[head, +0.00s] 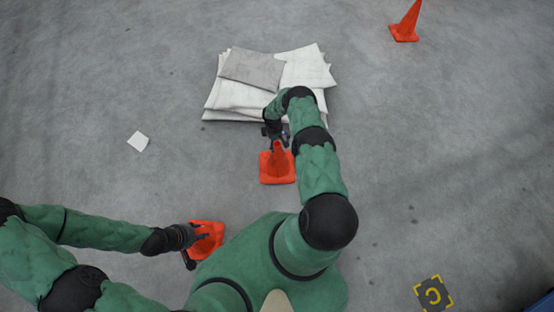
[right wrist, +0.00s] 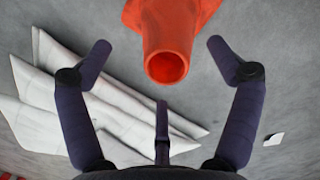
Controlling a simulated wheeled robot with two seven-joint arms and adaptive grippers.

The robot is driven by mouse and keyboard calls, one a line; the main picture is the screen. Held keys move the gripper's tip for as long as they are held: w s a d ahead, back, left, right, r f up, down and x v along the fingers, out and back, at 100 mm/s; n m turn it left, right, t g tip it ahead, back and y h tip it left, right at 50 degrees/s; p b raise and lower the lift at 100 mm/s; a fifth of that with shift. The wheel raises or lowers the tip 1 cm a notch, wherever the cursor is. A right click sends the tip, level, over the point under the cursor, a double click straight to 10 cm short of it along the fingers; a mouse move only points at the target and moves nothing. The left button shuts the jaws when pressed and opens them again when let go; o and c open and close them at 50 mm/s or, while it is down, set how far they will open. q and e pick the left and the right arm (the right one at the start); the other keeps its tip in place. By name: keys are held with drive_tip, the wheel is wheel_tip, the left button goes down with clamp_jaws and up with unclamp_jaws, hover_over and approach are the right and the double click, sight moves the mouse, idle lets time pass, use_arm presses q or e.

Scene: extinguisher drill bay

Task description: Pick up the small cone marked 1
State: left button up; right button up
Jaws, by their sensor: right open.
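An orange cone (head: 278,166) stands upright on the floor in the middle of the head view. Its open top also shows in the right wrist view (right wrist: 168,40), between and beyond my spread fingers. My right gripper (head: 276,137) is open and empty, just above and behind this cone's tip; it also shows in the right wrist view (right wrist: 158,58). A second orange cone (head: 207,240) is at the lower left, partly hidden by my left gripper (head: 186,243), which is beside it. I cannot tell whether that gripper holds it. No number is readable on any cone.
A stack of pale sheets or slabs (head: 240,97) with a grey one on top lies behind the middle cone. A third orange cone (head: 405,24) stands at the far right. A small white square (head: 138,141) lies left. A yellow-marked dark floor tile (head: 433,294) is lower right.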

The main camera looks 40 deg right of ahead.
sight(277, 156)
drive_tip(key=f, duration=0.1)
drive_tip(key=f+b, duration=0.1)
drive_tip(key=f, duration=0.1)
drive_tip(key=f+b, duration=0.1)
drive_tip(key=f, duration=0.1)
drive_tip(key=shift+s+a, duration=0.2)
drive_tip(key=shift+s, duration=0.2)
drive_tip(key=c, duration=1.8)
drive_tip(key=shift+s+r, duration=0.1)
